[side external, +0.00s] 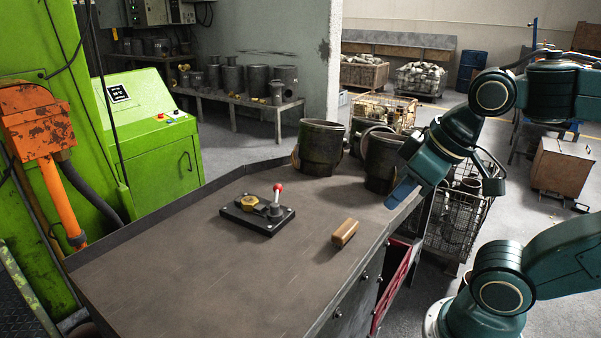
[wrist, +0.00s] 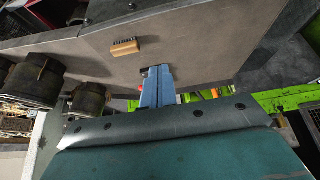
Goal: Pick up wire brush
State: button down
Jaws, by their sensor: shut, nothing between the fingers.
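The wire brush (side external: 345,232) is a small brown wooden block lying on the workbench near its right edge. In the wrist view the brush (wrist: 126,46) shows a row of dark bristles along one long side. My gripper (side external: 391,204) has blue fingers and is above the bench's right edge, to the right of the brush and apart from it. In the wrist view the fingers (wrist: 157,72) are together with nothing between them, and the brush is off to their upper left.
Dark metal cylinders (side external: 320,148) stand at the bench's back right, close to my arm. A black base with a red-knobbed lever (side external: 262,214) sits mid-bench. The bench top (side external: 190,255) is clear at front left. A wire basket (side external: 452,222) stands beyond the right edge.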

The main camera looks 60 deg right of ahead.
jog(key=c, duration=1)
grip_release()
jog(key=n+g+y, duration=0.2)
jog(key=n+g, duration=0.2)
jog(key=n, duration=0.6)
send_over(347, 227)
jog(key=s+a, duration=0.3)
jog(key=a, duration=0.2)
jog(key=f, duration=0.2)
jog(key=w+d+f+n+g+y, duration=0.1)
jog(key=w+d+f+n+y, duration=0.1)
jog(key=d+f+n, duration=0.3)
jog(key=w+d+n, duration=0.1)
jog(key=d+n, duration=0.2)
jog(key=d, duration=0.2)
jog(key=shift+d+f+g+y, duration=0.15)
jog(key=shift+f+g+y, duration=0.05)
jog(key=shift+g+y, duration=0.1)
jog(key=shift+x, duration=4.35)
